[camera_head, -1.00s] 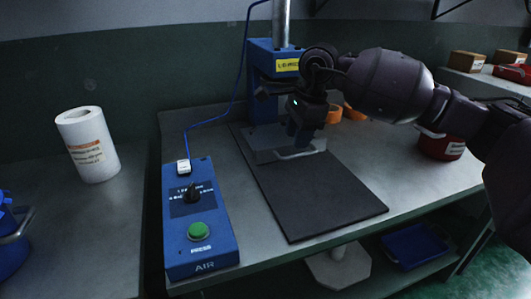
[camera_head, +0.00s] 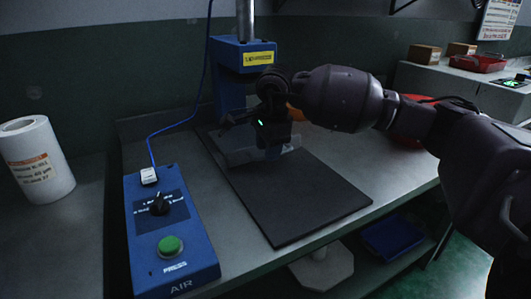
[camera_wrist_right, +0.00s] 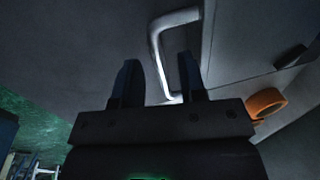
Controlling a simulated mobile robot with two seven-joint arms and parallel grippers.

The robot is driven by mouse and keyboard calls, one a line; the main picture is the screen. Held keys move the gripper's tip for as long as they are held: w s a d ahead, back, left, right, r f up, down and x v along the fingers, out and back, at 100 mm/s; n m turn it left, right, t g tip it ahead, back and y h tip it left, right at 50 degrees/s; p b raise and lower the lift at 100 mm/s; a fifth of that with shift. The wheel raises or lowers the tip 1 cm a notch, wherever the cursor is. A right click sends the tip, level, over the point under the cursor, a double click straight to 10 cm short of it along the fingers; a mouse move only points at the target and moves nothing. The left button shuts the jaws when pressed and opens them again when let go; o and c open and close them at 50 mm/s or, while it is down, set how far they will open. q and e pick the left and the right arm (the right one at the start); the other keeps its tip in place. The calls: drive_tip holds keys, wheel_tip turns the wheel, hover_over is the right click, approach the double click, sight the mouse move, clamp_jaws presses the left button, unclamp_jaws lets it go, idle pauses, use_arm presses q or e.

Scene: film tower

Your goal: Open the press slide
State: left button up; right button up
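The blue press (camera_head: 230,75) stands at the back of the bench, with a yellow label and a metal column. A flat dark slab (camera_head: 305,200) extends forward from under it; I cannot tell whether this is the slide. My right gripper (camera_head: 250,145) is low over the slab's back part, in front of the press, and hides much of that area. In the right wrist view, my right gripper (camera_wrist_right: 158,78) is open, its two fingers apart. A pale U-shaped handle (camera_wrist_right: 160,58) shows there, one of its bars between the fingers, not clasped. My left gripper is out of view.
A blue control box (camera_head: 168,228) with a black knob and green button (camera_head: 170,246) stands left of the slab. A white roll (camera_head: 38,160) is at far left. A red container (camera_head: 405,136) sits behind my right arm. An orange ring (camera_wrist_right: 265,103) shows in the wrist view.

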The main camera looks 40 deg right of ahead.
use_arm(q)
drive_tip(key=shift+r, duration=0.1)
use_arm(e)
drive_tip(key=shift+w+f, duration=0.1)
drive_tip(key=shift+f, duration=0.35)
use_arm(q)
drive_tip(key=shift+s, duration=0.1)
use_arm(e)
clamp_jaws()
